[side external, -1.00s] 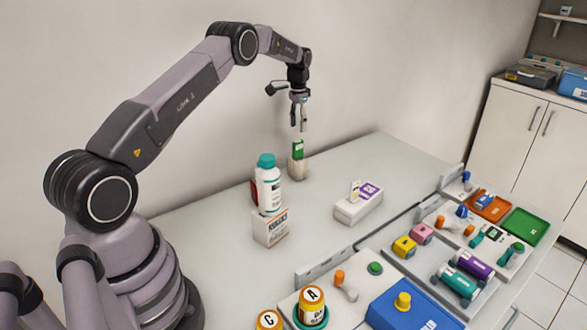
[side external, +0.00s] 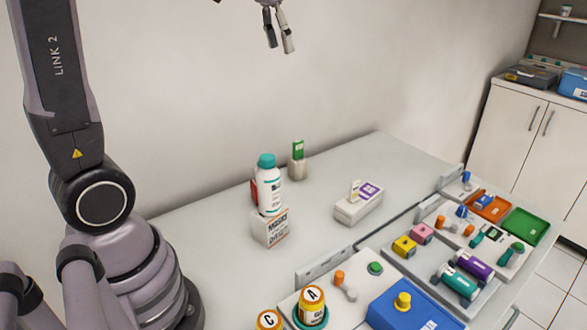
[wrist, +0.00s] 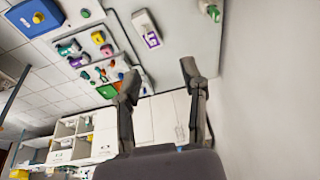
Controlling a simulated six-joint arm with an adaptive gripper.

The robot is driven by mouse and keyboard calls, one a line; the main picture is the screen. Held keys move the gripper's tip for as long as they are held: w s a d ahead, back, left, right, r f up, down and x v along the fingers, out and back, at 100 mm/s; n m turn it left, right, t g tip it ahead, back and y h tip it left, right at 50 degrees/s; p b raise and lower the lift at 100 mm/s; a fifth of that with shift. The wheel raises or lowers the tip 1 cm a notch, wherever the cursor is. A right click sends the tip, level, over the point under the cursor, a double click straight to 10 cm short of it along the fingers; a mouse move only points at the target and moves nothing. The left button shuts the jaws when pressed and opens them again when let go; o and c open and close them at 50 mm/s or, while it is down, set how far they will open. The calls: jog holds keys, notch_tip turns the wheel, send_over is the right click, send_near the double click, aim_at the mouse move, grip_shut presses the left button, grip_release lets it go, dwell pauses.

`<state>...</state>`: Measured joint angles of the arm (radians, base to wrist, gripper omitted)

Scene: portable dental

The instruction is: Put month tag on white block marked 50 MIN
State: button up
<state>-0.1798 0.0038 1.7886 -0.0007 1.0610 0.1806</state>
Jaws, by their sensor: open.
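A white block (side external: 358,206) lies on the table with a purple label on top; its print is too small to read. The block also shows in the wrist view (wrist: 142,22). A green tag (side external: 298,147) stands upright in a beige holder (side external: 297,169) near the wall; I cannot read either tag, so cannot tell which is the month tag. My gripper (side external: 280,50) is open and empty, high above the table and well clear of both tags. Its fingers also show in the wrist view (wrist: 160,77).
A white bottle with a teal cap (side external: 268,185) stands on a white box (side external: 270,229), with a red item partly hidden behind. Lettered jars (side external: 312,306), a blue box (side external: 405,314), coloured blocks and trays fill the front right. Table around the white block is clear.

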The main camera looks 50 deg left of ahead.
jog(key=s+d+f+t, duration=0.1)
jog(key=s+d+f, duration=0.1)
jog(key=s, duration=0.8)
jog(key=s+d+f+t, duration=0.1)
jog(key=s+d+f, duration=0.2)
jog(key=s, duration=0.8)
jog(key=shift+d+h, duration=0.3)
jog(key=shift+d, duration=0.5)
jog(key=shift+r, duration=0.1)
